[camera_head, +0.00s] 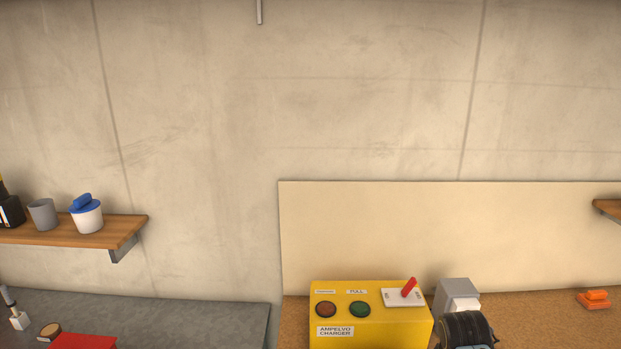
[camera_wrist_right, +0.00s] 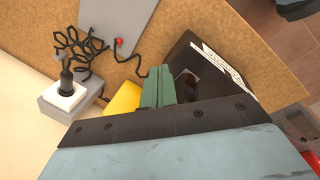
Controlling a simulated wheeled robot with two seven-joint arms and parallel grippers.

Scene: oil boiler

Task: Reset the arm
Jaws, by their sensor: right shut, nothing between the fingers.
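My right gripper (camera_wrist_right: 160,86) shows in the right wrist view, with its green fingers together and empty. The fingers are over the bench, beside a black box (camera_wrist_right: 205,72) with a white label and near a yellow corner (camera_wrist_right: 121,99). I cannot tell from this view whether the fingers touch the box. In the head view, the yellow charger (camera_head: 368,323) stands on the bench, with a red lamp, a green lamp and a red lever (camera_head: 409,287) on a white plate. My left gripper is in neither view.
A grey box with a white socket (camera_wrist_right: 66,97) holds a black plug with a coiled cord. A grey box (camera_head: 457,294) stands right of the charger, and an orange object (camera_head: 595,299) lies farther right. A wooden shelf (camera_head: 120,234) with cups is at left, above a grey surface (camera_head: 200,316).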

